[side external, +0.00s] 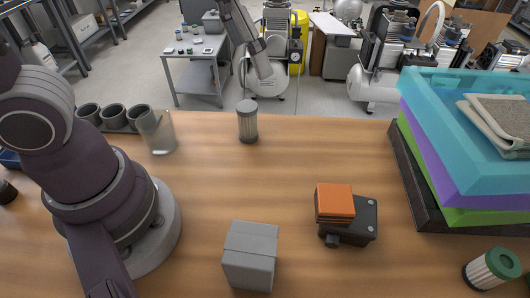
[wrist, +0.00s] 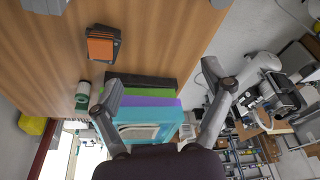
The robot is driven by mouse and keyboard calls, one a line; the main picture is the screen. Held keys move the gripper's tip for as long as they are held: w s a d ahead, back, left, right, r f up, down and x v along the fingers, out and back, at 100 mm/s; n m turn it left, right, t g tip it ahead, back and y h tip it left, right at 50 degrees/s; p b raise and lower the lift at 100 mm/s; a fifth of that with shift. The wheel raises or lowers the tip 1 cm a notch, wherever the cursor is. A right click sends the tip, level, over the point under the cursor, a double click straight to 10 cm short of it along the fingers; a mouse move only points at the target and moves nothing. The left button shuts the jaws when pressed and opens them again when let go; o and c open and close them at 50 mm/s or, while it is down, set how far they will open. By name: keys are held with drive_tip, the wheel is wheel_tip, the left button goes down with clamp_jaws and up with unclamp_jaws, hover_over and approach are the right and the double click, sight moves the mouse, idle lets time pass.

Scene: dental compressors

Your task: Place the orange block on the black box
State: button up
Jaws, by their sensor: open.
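The orange block (side external: 334,202) rests on the black box (side external: 362,226), over its left part, and the box's right part is bare. In the wrist view the orange block (wrist: 100,48) also lies over the black box (wrist: 115,38), at the upper left. My gripper (wrist: 162,80) is open and empty, with its two fingers spread wide apart. It is clear of the block and the box. A grey part at the top of the side view looks like part of my gripper, but the fingertips are not clear there.
A grey block (side external: 250,256) stands front centre. A stack of coloured trays (side external: 455,130) is at the right, with a green-capped filter (side external: 492,268) before it. A grey-capped filter (side external: 247,124) and a cup holder (side external: 122,124) stand near the back edge. The middle of the table is clear.

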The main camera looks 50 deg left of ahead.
drive_tip(key=s+a+f+n+t, duration=0.2)
drive_tip(key=s+a+n, duration=0.1)
drive_tip(key=s+a, duration=0.2)
drive_tip(key=shift+s+a+f+y, duration=0.2)
drive_tip(key=shift+a+y, duration=0.1)
drive_tip(key=shift+y, duration=0.1)
